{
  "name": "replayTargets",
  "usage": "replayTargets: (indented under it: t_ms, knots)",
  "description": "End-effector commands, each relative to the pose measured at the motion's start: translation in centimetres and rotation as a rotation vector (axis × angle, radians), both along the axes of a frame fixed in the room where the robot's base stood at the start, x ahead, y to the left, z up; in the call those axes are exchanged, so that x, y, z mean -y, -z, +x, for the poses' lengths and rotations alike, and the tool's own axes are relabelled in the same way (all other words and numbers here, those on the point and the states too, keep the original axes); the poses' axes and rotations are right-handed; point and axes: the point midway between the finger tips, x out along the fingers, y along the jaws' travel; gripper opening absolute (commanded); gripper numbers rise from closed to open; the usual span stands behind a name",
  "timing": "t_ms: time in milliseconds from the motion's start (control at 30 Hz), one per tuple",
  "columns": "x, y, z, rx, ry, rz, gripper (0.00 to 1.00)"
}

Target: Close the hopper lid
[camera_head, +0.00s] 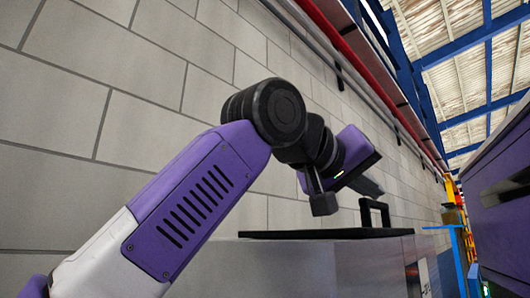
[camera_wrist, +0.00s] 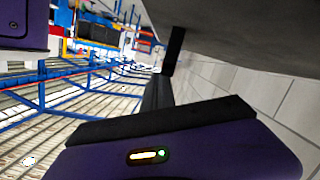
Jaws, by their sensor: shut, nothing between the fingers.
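The hopper (camera_head: 300,262) is a grey box at the lower middle of the head view. Its lid (camera_head: 320,234) is a thin black slab that appears to lie flat along the top; I cannot tell whether a small gap is left. A black upright handle (camera_head: 386,211) rises from the lid's right part. My gripper (camera_head: 374,188) is shut and empty, just above and beside the handle in the picture. In the wrist view, my gripper's dark fingers (camera_wrist: 157,92) point towards a black bar that looks like the handle (camera_wrist: 174,48); contact is unclear.
A pale block wall (camera_head: 120,110) runs behind the hopper, with a red pipe (camera_head: 345,60) along it. A purple machine (camera_head: 500,200) stands at the right edge. Blue racks and yellow equipment (camera_head: 452,205) are farther back.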

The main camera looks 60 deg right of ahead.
Motion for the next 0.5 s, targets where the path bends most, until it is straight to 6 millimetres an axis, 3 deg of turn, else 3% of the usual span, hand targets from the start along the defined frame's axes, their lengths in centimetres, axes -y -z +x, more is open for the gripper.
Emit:
replayTargets:
  t_ms: [500]
  knots:
    - [0.02, 1.14, -0.53, 0.004, 0.010, 0.022, 0.00]
